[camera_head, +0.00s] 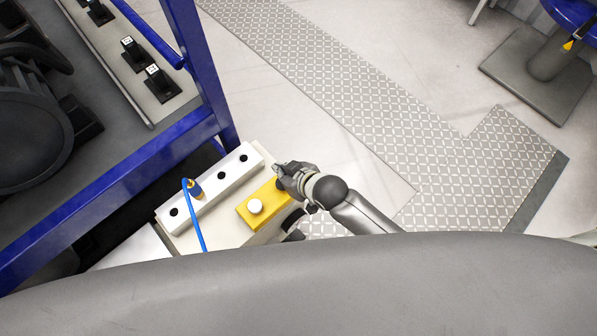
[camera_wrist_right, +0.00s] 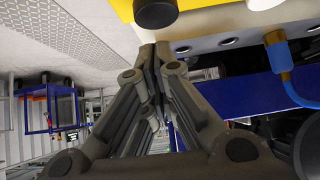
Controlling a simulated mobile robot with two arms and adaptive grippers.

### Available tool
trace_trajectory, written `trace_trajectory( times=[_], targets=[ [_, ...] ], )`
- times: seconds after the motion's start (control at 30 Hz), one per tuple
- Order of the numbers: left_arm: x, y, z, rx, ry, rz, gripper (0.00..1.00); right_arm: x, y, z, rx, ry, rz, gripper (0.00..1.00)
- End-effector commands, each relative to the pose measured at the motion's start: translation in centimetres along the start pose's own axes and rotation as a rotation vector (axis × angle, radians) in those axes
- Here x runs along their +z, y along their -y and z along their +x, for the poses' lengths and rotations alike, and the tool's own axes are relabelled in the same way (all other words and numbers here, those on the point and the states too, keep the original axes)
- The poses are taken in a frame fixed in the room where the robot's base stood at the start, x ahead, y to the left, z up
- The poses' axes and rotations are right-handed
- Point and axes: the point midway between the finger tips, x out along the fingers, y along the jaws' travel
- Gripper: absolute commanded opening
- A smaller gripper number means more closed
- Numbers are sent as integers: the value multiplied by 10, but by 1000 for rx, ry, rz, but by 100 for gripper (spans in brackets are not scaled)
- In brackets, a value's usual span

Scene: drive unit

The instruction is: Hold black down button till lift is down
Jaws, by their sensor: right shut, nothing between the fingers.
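A yellow button box (camera_head: 246,213) sits on a pale control stand (camera_head: 223,231), with a round white button (camera_head: 255,206) on its near end. My right gripper (camera_head: 279,171) is over the box's far end and hides most of what is there. In the right wrist view, the black button (camera_wrist_right: 155,12) is on the yellow box (camera_wrist_right: 208,3) at the top edge, beside the white button (camera_wrist_right: 262,4). My right gripper's fingers (camera_wrist_right: 154,50) are closed together with nothing between them, close to the black button. I cannot tell whether they touch it. My left gripper is out of view.
A white strip with several dark holes (camera_head: 208,189) lies beside the yellow box; a blue cable with a plug (camera_head: 195,188) stands at it. A blue frame (camera_head: 120,185) rises on the left. Patterned floor plates (camera_head: 400,125) lie to the right, open.

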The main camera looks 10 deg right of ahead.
Motion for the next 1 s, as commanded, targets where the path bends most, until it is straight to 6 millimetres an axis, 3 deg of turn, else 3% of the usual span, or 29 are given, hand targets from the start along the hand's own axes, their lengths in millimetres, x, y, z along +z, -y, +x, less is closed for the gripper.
trace_trajectory(
  times=[0.03,0.6,1.0],
  targets=[
    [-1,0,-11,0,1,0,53,-10,-2,-8,1,-4,0,0],
    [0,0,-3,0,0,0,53,-8,-2,-90,3,-11,-1,0],
    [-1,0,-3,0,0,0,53,-9,-2,-103,3,-12,-1,0]
  ],
)
